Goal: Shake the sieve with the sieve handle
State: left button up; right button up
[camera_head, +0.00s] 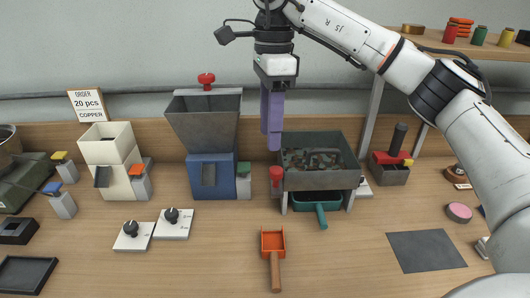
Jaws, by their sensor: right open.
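The sieve (335,179) is a grey metal box on legs at the centre right, with dark bits lying inside. A red knob (276,175), which looks like the sieve handle, is at its left side. My right gripper (270,140) points down with purple fingers, above the red knob and by the sieve's back left corner. It is open and holds nothing; its fingers partly overlap in this view. My left gripper is not in view.
A teal tray (303,199) with a handle sits under the sieve. An orange scoop (273,243) lies in front. A blue-based hopper (203,125) stands left, a small bin with red parts (390,175) right. A dark mat (426,251) lies front right.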

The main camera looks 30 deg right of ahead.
aim_at(275, 169)
jog(key=f, duration=0.6)
jog(key=d+f, duration=0.1)
jog(key=f, duration=0.2)
jog(key=shift+s+f, duration=0.1)
jog(key=shift+s, duration=0.15)
grip_shut()
